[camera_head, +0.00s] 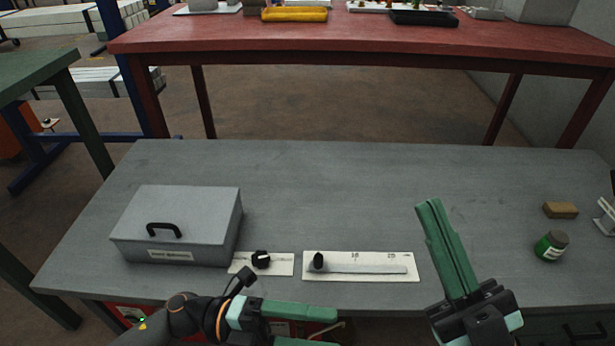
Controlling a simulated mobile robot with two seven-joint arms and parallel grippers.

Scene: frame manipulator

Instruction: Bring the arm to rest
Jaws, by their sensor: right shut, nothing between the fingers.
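My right gripper (430,205) shows at the lower right, over the grey table (330,180). Its two long green fingers lie together, pointing up the picture, and hold nothing. My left gripper (325,331) is at the bottom middle, by the table's front edge, its fingers pointing right. A gap shows between its green fingers and nothing is seen in it. Its lower finger is partly cut off by the picture's edge.
A grey lidded box (190,205) with a black handle stands on the left. A knob plate (285,264) and a slider panel (385,275) lie near the front edge. A green jar (551,246) and a brown block (560,210) are at right. The table's back middle is clear.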

